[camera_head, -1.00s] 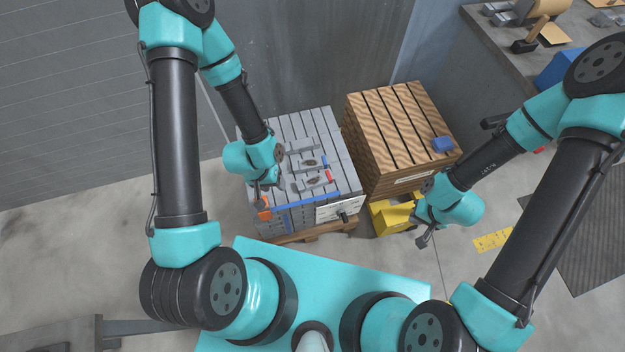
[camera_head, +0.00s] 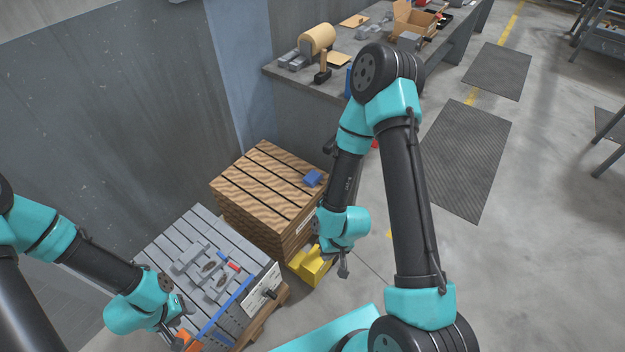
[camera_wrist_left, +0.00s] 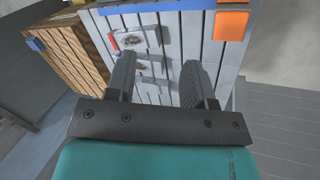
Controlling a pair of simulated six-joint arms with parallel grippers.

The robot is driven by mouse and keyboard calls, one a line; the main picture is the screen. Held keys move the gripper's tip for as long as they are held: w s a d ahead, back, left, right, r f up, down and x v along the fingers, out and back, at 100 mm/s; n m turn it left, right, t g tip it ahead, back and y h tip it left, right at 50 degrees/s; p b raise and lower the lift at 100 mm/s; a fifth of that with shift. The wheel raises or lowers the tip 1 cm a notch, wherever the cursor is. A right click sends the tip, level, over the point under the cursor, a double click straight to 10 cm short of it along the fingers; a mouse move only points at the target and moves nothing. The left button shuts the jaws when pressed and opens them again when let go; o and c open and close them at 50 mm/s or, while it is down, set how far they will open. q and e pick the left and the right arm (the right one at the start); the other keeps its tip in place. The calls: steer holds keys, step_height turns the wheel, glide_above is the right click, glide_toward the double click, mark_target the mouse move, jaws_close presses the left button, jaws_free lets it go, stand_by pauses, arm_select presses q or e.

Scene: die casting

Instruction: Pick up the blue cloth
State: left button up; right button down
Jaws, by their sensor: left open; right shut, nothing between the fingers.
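The blue cloth (camera_head: 312,178) lies on top of the slatted wooden crate stack (camera_head: 262,190), near its right corner. It also shows small at the left of the left wrist view (camera_wrist_left: 37,45). My left gripper (camera_head: 182,318) is open and empty near the front left edge of the grey slotted block, well left of the cloth. In the left wrist view its fingers (camera_wrist_left: 160,75) are spread over the grey block. My right gripper (camera_head: 343,268) is shut and empty, hanging below and to the right of the cloth, beside the yellow bin.
The grey slotted block (camera_head: 165,240) carries metal parts, a red piece and a blue strip, with an orange piece (camera_head: 186,340) at its edge. A yellow bin (camera_head: 312,265) stands on the floor. A cluttered workbench (camera_head: 290,80) is behind. Dark mats lie on open floor at right.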

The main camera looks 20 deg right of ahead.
arm_select(q)
steer(key=shift+o, duration=0.2)
steer(key=o, duration=0.9)
steer(key=shift+w, duration=0.1)
